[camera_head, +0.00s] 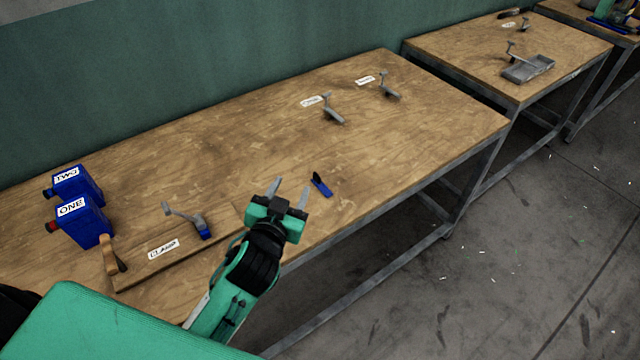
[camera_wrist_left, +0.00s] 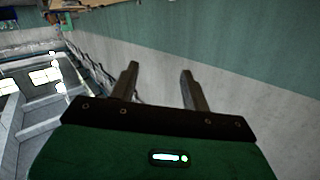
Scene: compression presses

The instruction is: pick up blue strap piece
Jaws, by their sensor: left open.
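The blue strap piece (camera_head: 321,186) lies on the wooden table near its front edge, with a dark upright part at its far end. My left gripper (camera_head: 289,188) is open and empty, above the table just left of the strap piece and apart from it. In the left wrist view the two fingers (camera_wrist_left: 158,85) stand apart with nothing between them. The strap piece does not show in that view. My right gripper is not in view.
Blue boxes labelled ONE (camera_head: 84,224) and TWO (camera_head: 78,186) stand at the left. A board labelled CLAMP (camera_head: 150,268) carries a grey and blue clamp (camera_head: 200,224) and a wooden handle (camera_head: 109,255). Grey brackets (camera_head: 332,112) stand farther back. The table's middle is clear.

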